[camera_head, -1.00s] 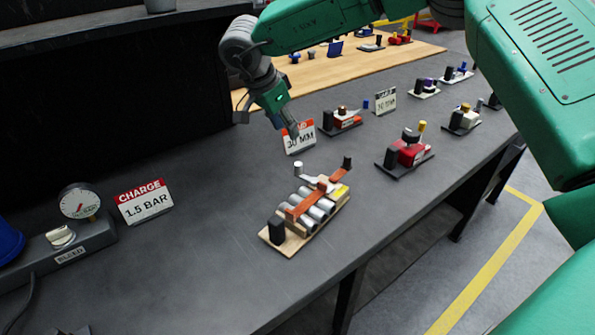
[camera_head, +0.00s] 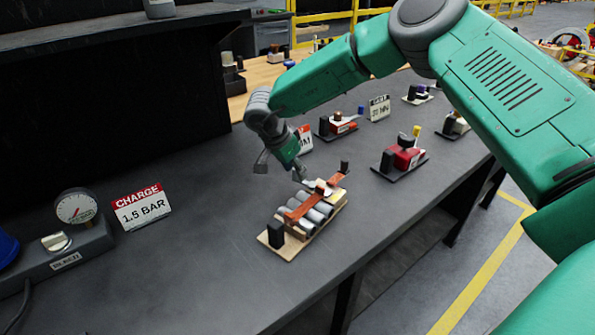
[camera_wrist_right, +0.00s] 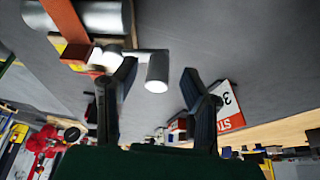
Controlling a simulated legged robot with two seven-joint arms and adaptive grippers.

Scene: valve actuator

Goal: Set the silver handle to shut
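The valve unit is a wooden base (camera_head: 278,245) on the grey bench, with silver cylinders (camera_head: 311,212) and orange-brown straps. Its silver handle (camera_head: 310,184) is partly hidden by my right gripper (camera_head: 281,172) in the head view. In the right wrist view the handle is a short silver cylinder (camera_wrist_right: 157,74) on a thin silver arm. My right gripper (camera_wrist_right: 158,70) is open there, with the handle's end showing between its two dark fingers. No grip on it shows. My left gripper is not in view.
A gauge block (camera_head: 75,242) and a "CHARGE 1.5 BAR" sign (camera_head: 141,207) stand at the left. A red clamp unit (camera_head: 402,158) sits to the right, with other units behind. Another sign (camera_head: 305,138) stands behind my right gripper. The bench's front is clear.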

